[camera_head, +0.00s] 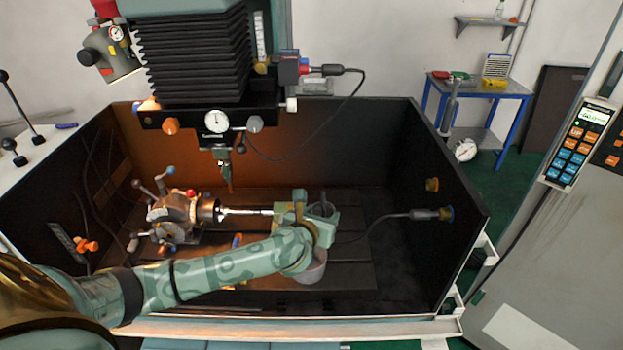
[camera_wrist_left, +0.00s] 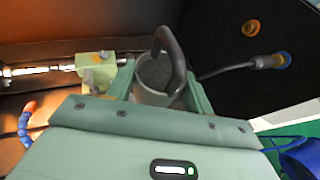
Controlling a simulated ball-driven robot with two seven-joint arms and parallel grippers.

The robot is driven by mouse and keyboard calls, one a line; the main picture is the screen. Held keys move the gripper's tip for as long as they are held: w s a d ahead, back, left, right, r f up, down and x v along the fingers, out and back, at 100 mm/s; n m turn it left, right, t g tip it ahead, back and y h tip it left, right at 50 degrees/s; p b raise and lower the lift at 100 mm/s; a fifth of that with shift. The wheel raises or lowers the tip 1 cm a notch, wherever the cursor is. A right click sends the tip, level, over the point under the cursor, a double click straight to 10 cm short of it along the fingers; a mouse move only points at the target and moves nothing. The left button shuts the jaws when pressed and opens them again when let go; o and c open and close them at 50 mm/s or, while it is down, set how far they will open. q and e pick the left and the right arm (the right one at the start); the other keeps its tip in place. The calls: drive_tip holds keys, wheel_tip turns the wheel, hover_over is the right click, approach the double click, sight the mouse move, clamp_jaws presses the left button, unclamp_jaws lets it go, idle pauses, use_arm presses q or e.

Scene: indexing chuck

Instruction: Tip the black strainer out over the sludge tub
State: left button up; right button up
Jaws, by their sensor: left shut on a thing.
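My left gripper (camera_head: 320,218) is inside the dark machine enclosure, right of the chuck, and is shut on a dark curved handle (camera_wrist_left: 172,50). I take this to be the black strainer's handle. In the left wrist view a grey round body (camera_wrist_left: 153,78) shows between the fingers, below the handle; its contents cannot be made out. My right gripper is not in view.
The indexing chuck (camera_head: 172,218) with its levers stands left, a bright bar reaching from it to a pale green block (camera_head: 287,214). The machine head (camera_head: 215,122) hangs above. A cable plug (camera_head: 425,214) is at the right wall. The bed's right part is clear.

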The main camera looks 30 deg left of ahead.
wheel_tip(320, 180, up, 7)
drive_tip(key=p, duration=0.5)
use_arm(q)
drive_tip(key=a+f+n+t+y+b, duration=0.3)
drive_tip(key=n+b, duration=0.9)
drive_tip(key=b, duration=1.3)
drive_tip(key=s+a+f+n+t+y+b, duration=0.1)
drive_tip(key=a+f+n+t+y+b, duration=0.2)
drive_tip(key=n+b, duration=0.9)
wheel_tip(320, 180, down, 4)
drive_tip(key=a+t+b, duration=0.2)
drive_tip(key=t+b, duration=0.1)
drive_tip(key=b, duration=1)
drive_tip(key=shift+s+r, duration=0.2)
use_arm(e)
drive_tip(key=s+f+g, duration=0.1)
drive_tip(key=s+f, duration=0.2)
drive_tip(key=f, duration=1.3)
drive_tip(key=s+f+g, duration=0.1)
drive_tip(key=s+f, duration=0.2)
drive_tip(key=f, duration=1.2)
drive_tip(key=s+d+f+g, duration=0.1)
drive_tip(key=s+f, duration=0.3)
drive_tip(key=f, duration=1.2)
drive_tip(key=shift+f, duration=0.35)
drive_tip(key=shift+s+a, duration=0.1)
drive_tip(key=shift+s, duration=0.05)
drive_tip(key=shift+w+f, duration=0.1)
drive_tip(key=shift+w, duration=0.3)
